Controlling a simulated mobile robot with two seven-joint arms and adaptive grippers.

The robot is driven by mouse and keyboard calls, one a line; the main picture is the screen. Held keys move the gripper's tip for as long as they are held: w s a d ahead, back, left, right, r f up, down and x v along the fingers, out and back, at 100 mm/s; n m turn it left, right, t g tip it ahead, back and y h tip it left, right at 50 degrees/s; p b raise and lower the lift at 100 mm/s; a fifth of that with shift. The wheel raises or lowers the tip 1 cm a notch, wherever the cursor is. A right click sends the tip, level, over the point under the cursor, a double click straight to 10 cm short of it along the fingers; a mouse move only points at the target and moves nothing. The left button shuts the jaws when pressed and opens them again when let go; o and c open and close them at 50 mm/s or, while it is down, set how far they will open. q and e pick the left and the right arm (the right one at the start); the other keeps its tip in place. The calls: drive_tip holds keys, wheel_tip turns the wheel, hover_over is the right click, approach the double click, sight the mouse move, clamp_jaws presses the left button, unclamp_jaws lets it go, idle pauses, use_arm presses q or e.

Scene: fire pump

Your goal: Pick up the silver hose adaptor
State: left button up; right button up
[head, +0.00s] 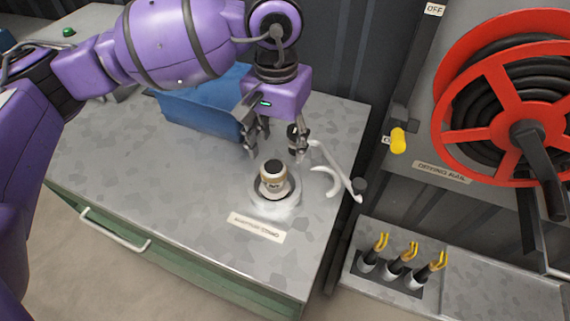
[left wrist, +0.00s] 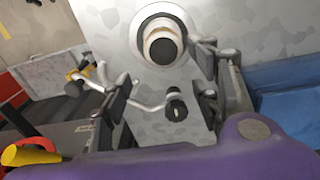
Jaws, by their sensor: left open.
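The silver hose adaptor (head: 274,185), a short pale metal cylinder with a dark top and a label, stands upright in the round adaptor stand (head: 287,208) on the grey bench top. My left gripper (head: 276,150) is open and empty, fingers pointing down, just behind and above the adaptor, not touching it. In the left wrist view the adaptor (left wrist: 162,46) is seen from above, beyond the open fingertips (left wrist: 165,65). My right gripper is in neither view.
A blue case (head: 200,108) stands behind left. A label plate (head: 256,228) is in front. A red hose reel (head: 510,110) and several yellow-topped fittings (head: 398,262) are at right. The bench's left part is clear.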

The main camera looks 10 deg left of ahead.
sight(276, 167)
use_arm(q)
drive_tip(key=shift+s+a+f+m, duration=0.2)
drive_tip(key=shift+s+a+m, duration=0.4)
drive_tip(key=shift+s, duration=0.25)
drive_tip(key=shift+f, duration=0.95)
drive_tip(key=f, duration=0.1)
drive_tip(key=f+p, duration=0.1)
drive_tip(key=f, duration=0.2)
drive_tip(key=shift+w+d+f, duration=0.2)
drive_tip(key=shift+d+f, duration=0.05)
drive_tip(key=shift+d, duration=0.1)
drive_tip(key=shift+f, duration=0.35)
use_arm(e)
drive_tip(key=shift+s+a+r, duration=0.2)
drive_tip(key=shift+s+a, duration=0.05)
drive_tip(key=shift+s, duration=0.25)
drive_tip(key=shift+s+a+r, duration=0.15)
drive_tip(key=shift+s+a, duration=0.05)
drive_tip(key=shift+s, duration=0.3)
use_arm(q)
drive_tip(key=shift+c, duration=0.4)
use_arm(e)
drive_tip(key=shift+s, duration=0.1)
use_arm(q)
drive_tip(key=shift+c, duration=1.3)
clamp_jaws()
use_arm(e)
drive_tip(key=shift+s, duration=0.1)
